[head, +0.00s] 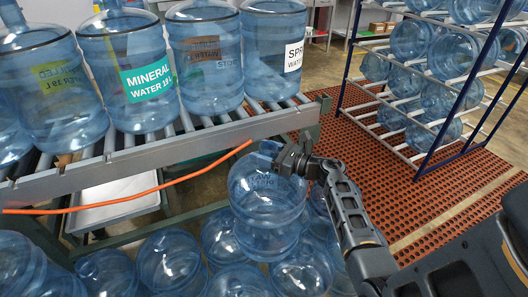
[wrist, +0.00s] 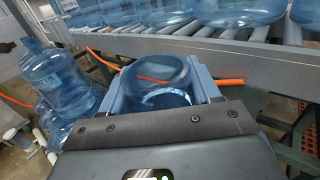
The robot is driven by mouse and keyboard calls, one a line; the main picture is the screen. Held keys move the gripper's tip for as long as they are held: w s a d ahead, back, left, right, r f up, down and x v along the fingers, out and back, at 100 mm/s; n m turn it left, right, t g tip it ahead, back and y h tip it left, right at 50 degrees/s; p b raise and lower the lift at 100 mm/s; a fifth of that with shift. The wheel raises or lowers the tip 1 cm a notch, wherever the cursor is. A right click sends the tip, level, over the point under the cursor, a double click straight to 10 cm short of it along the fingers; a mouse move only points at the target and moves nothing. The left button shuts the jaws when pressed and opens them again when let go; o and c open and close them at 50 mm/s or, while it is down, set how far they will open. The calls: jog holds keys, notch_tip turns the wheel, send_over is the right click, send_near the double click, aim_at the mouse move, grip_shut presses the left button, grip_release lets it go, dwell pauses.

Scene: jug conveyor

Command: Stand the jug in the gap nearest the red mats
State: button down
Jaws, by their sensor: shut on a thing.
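A clear blue jug (head: 265,212) is upright in front of the conveyor, below its rail, among the floor jugs. My gripper (head: 290,160) is shut on its top. In the wrist view, the jug (wrist: 158,82) shows between the two fingers of my gripper (wrist: 160,92). Whether its base touches anything is unclear. The roller conveyor (head: 160,152) carries a row of jugs, including the green-label jug (head: 128,70) and the white-label jug (head: 273,50). Bare rollers (head: 292,103) show at its right end. The red mats (head: 455,172) lie on the floor at right.
An orange hose (head: 130,197) hangs along the conveyor's front. Several jugs (head: 165,262) crowd the floor below. A rack of lying jugs (head: 425,75) stands on the mats. In the wrist view, stacked jugs (wrist: 52,72) stand at left.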

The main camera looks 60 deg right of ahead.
jog(key=shift+f, duration=0.1)
jog(key=shift+c, duration=1.2)
grip_release()
